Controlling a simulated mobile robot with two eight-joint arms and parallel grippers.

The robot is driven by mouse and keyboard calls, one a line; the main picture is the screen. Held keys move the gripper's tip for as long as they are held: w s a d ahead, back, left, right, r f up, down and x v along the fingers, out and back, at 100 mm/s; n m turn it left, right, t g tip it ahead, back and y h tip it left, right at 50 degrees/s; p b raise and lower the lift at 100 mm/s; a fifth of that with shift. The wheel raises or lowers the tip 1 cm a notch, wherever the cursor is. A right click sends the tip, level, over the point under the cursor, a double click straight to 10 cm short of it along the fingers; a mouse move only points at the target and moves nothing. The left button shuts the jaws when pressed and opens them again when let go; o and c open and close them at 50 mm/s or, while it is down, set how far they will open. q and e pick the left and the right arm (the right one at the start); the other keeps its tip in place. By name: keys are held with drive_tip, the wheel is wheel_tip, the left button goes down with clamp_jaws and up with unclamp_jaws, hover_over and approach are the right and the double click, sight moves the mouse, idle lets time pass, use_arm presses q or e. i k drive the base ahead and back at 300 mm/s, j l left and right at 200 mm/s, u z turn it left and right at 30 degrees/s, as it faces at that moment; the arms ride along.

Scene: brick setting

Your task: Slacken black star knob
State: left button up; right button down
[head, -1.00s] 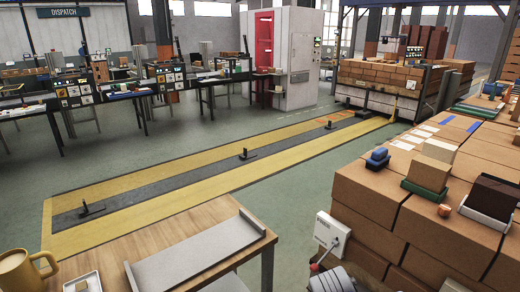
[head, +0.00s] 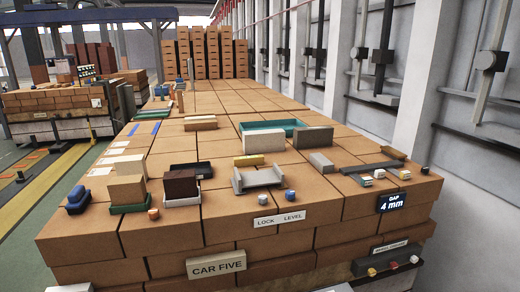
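No black star knob can be made out for certain in the head view. Dark knob-like fittings sit on the rails along the right wall, one nearer (head: 490,61) and one farther (head: 359,53); their exact shape is too small to tell. Small round pieces stand on the near part of the brick-coloured stack: an orange-topped one (head: 152,214), a white one (head: 262,199) and a blue-grey one (head: 291,196). Neither of my grippers is in view.
The large stack (head: 160,240) carries "CAR FIVE" (head: 216,264) and "LOCK LEVEL" (head: 279,219) labels. A grey bracket (head: 257,180), loose blocks and a teal tray (head: 272,126) lie on top. Green floor is at left.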

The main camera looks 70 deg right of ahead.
sight(425, 170)
drive_tip(key=z, duration=3.45)
drive_tip(key=i+l+u, duration=0.1)
drive_tip(key=i, duration=0.25)
drive_tip(key=l, duration=0.1)
